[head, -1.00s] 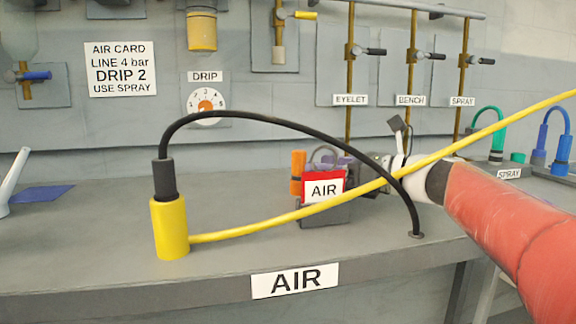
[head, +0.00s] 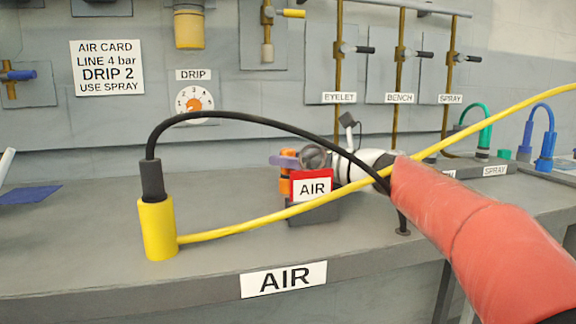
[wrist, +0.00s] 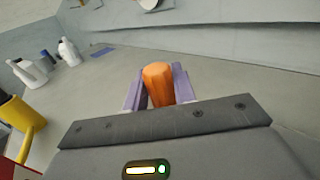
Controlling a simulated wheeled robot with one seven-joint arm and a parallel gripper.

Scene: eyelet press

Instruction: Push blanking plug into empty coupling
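An orange plug-like cylinder (head: 286,186) stands by the left side of a red block labelled AIR (head: 312,176) on the bench. My gripper (head: 286,161) reaches in from the right, behind the block, with a purple finger across the front of the orange cylinder. In the wrist view the orange cylinder (wrist: 158,85) is between the two purple fingers (wrist: 158,90). A firm grip cannot be told from a loose one. A yellow cylinder (head: 157,229) stands at the bench's front left with a black hose end (head: 151,180) in its top. I cannot make out an empty coupling.
A black hose (head: 240,115) arches over to the bench right of the block. A yellow hose (head: 250,221) runs from the yellow cylinder across in front of my arm. Green (head: 484,140) and blue (head: 545,150) hose fittings stand at the right.

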